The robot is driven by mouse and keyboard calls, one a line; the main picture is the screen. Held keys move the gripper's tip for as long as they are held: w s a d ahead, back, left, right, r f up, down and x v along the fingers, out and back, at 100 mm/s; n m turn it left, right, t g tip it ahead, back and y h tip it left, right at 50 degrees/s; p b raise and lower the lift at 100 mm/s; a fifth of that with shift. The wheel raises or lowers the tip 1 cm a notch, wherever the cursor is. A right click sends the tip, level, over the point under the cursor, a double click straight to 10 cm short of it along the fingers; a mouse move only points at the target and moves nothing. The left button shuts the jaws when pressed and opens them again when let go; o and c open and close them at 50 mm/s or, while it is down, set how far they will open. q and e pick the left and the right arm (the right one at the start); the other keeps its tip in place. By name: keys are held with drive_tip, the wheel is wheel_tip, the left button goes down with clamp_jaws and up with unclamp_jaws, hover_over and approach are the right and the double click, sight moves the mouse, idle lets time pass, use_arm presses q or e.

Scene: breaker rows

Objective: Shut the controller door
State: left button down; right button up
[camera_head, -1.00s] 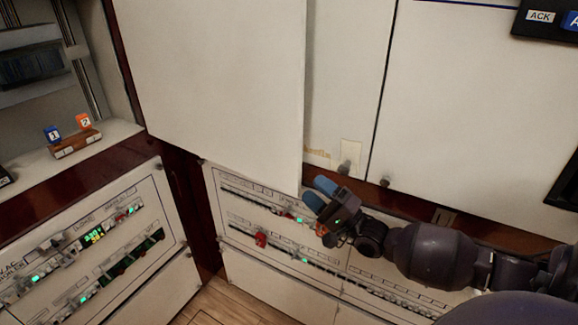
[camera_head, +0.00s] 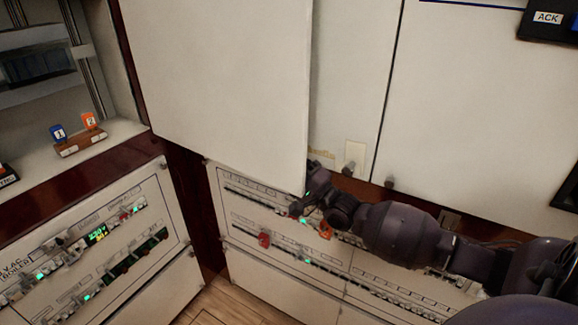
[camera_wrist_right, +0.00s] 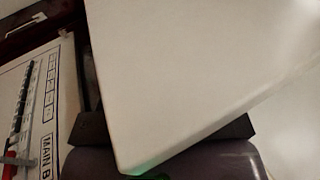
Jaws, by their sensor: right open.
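The controller door appears to be the large plain white panel (camera_head: 215,85) at upper centre-left in the head view. It stands out from the cabinet, with a gap at its right edge. My right gripper (camera_head: 314,188) is at its lower right corner, and the blue fingertips seen earlier are hidden. In the right wrist view, the white panel (camera_wrist_right: 190,75) fills most of the picture and its lower corner overlaps the dark gripper parts. The gripper is open; contact with the panel cannot be told. My left gripper is not in view.
Breaker rows (camera_head: 300,236) with small switches and green lights lie below the door. Another breaker panel (camera_head: 85,250) is at left. A shelf holds a wooden block (camera_head: 80,143) with blue and orange tags. A flat white cabinet front (camera_head: 480,110) is at right.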

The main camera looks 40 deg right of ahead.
clamp_jaws()
